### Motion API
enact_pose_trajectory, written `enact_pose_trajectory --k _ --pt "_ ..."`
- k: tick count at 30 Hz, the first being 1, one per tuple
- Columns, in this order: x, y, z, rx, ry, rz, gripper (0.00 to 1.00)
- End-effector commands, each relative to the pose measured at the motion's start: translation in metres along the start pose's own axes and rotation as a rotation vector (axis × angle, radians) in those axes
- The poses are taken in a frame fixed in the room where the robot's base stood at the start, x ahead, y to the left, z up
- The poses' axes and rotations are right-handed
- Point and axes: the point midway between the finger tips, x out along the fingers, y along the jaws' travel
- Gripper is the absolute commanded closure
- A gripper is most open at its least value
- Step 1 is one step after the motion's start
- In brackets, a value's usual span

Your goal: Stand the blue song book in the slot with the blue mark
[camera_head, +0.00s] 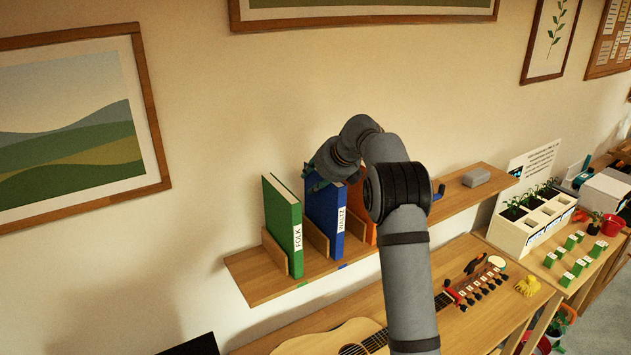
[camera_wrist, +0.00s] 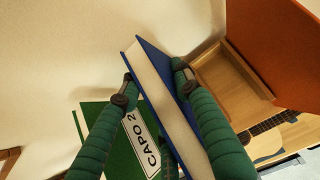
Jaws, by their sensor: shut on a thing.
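The blue song book (camera_head: 325,213), with a white WALTZ label on its spine, stands upright between wooden dividers on the wall shelf. Its lower end is at or just above the shelf board, right behind the blue mark (camera_head: 342,266) on the front edge; I cannot tell if it touches the board. My gripper (camera_head: 317,181) is at the book's top, partly hidden by my arm. In the wrist view, the green fingers of my gripper (camera_wrist: 153,82) are shut on the blue book (camera_wrist: 163,84), one on each side, with its pale page edges showing.
A green FOLK book (camera_head: 284,225) stands left of the blue book, behind a green mark. An orange book (camera_head: 357,208) stands close on the right, partly hidden by my arm. A guitar (camera_head: 345,338) lies below.

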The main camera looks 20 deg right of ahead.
Motion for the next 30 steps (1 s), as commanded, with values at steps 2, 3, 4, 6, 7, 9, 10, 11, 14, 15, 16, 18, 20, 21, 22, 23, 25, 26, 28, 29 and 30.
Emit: enact_pose_trajectory --k 2,3,4,6,7,9,10,11,14,15,16,18,20,21,22,23,25,26,28,29,30 --pt "-0.001 0.000 0.001 0.000 -0.002 -0.001 1.00" --pt "-0.001 0.000 0.001 0.000 -0.002 -0.001 1.00" --pt "-0.001 0.000 0.001 0.000 -0.002 -0.001 0.67" --pt "-0.001 0.000 0.001 0.000 -0.002 0.000 0.62" --pt "-0.001 0.000 0.001 0.000 -0.002 0.000 0.61" --pt "-0.001 0.000 0.001 0.000 -0.002 0.000 0.57" --pt "-0.001 0.000 0.001 0.000 -0.001 0.000 0.55" --pt "0.000 0.000 0.001 0.000 -0.001 0.000 0.53" --pt "0.000 0.000 0.000 -0.001 -0.001 0.000 0.47" --pt "0.000 0.000 0.000 0.000 -0.001 0.000 0.46" --pt "0.000 0.000 0.000 0.000 0.000 0.000 0.46" --pt "0.000 0.000 0.000 0.000 0.000 0.000 0.46" --pt "0.000 0.000 0.000 -0.001 0.000 0.000 0.46" --pt "0.001 0.000 -0.001 -0.001 0.003 0.001 0.46" --pt "0.000 0.000 -0.001 -0.001 0.003 0.001 0.46" --pt "-0.001 0.000 -0.001 -0.001 0.002 0.001 0.46" --pt "-0.005 0.000 0.000 -0.001 0.001 0.000 0.46" --pt "-0.008 0.000 0.000 -0.001 0.001 0.000 0.46" --pt "-0.018 0.000 0.000 -0.001 0.000 -0.001 0.46" --pt "-0.024 0.000 0.001 -0.001 -0.001 -0.001 0.46" --pt "-0.032 0.000 0.001 -0.001 -0.002 -0.002 0.46"
